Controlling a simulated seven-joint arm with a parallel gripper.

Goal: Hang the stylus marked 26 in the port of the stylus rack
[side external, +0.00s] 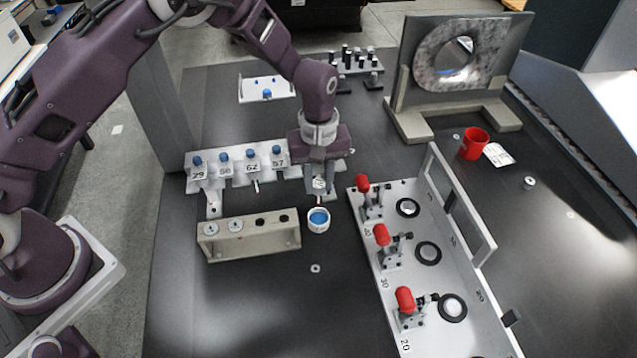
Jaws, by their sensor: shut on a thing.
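The pale stylus rack (235,179) stands left of my gripper. Several blue-topped styli hang along it, with the labels 29, 56, 62 and 57 readable. My gripper (319,186) points down at the right end of the rack and is shut on a small pale piece, apparently a stylus with a red tip below. Its marking cannot be read, so I cannot tell that it is the stylus marked 26. My gripper and wrist hide the right end of the rack, so the port there cannot be made out.
A white cup with blue inside (318,220) stands just below my gripper. A beige block with holes (248,238) is in front of the rack. A fixture with red-handled clamps (415,270) stands right. A red mug (475,144) and ring on a stand (445,55) are behind.

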